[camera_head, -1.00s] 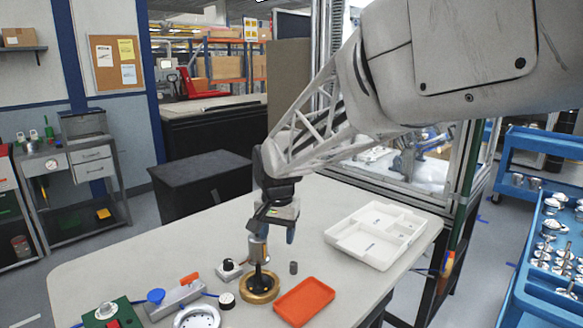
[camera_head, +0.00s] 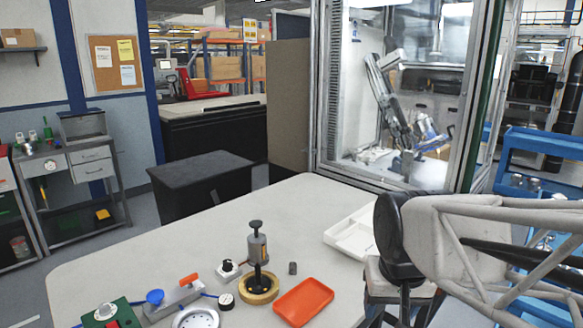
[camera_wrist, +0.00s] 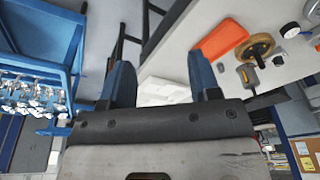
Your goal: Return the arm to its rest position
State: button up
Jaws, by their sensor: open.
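My arm is at the right of the head view, drawn back from the table (camera_head: 200,235), and hides part of the white tray there. My gripper (camera_wrist: 160,85) shows in the wrist view with its two blue fingers wide apart and nothing between them. In the head view my gripper's fingers are not clearly seen. A metal cylinder with a black knob (camera_head: 257,243) stands upright on a brass ring (camera_head: 260,290) on the table. The cylinder and ring also show in the wrist view (camera_wrist: 247,75), apart from my gripper.
An orange tray (camera_head: 304,301), a small dark cylinder (camera_head: 293,268) and a white divided tray (camera_head: 345,238) are on the table. A blue cart (camera_head: 545,150) with metal parts stands at the right. A glazed machine enclosure (camera_head: 400,90) stands behind the table.

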jog(key=s+d+f, duration=0.2)
jog(key=s, duration=0.4)
jog(key=shift+d+n, duration=0.25)
jog(key=shift+n, duration=0.05)
